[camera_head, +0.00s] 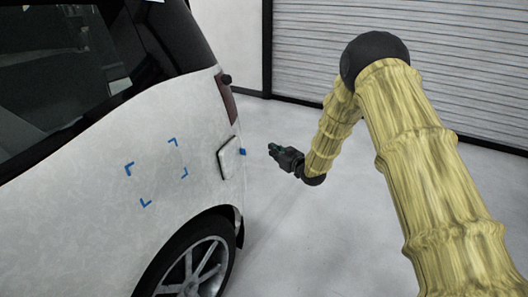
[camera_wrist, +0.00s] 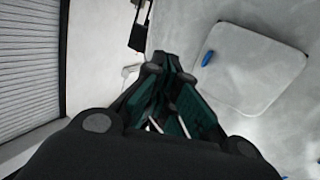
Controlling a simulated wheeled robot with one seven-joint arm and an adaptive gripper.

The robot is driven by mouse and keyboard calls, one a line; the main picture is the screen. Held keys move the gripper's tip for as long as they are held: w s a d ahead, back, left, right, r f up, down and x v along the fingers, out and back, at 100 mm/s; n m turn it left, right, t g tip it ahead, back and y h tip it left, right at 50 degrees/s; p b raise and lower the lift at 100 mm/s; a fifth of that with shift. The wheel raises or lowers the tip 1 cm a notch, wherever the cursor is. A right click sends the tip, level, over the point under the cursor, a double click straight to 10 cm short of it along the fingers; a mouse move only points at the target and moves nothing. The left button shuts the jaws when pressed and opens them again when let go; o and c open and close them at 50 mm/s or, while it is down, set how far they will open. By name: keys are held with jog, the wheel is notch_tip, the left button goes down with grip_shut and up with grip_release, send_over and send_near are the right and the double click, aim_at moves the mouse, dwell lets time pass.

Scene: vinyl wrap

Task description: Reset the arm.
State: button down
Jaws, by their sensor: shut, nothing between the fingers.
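My gripper (camera_head: 273,149) is at the end of my arm in the head view, to the right of the car's rear corner and apart from it. In the wrist view its dark green fingers (camera_wrist: 165,65) are shut and hold nothing. A white rounded-square panel (camera_head: 226,157) is on the side of the white car (camera_head: 100,190), with a small blue piece (camera_head: 242,152) at its right edge. The wrist view shows the panel (camera_wrist: 252,70) and the blue piece (camera_wrist: 208,58) to the right of the fingers.
Four-cornered blue marks (camera_head: 129,169) outline an area on the car's side, left of the panel. The rear wheel (camera_head: 193,272) is below. A grey shutter door (camera_head: 455,70) closes the back. The pale floor (camera_head: 310,235) between the car and my arm is clear.

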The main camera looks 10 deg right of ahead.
jog(key=s+f+m+g+h+p, duration=0.2)
jog(key=s+f+g, duration=0.2)
jog(key=s+f, duration=1)
jog(key=s+f+m+g+h+p, duration=0.25)
jog(key=s+f, duration=0.85)
jog(key=s, duration=0.7)
jog(key=s+f+m+g+h+p, duration=0.1)
jog(key=s+g, duration=0.8)
jog(key=s, duration=2.7)
jog(key=shift+s+a+f+h+p, duration=0.15)
jog(key=shift+a+f+h+p, duration=0.15)
jog(key=shift+p, duration=0.7)
jog(key=shift+s+d, duration=0.1)
jog(key=shift+d, duration=0.05)
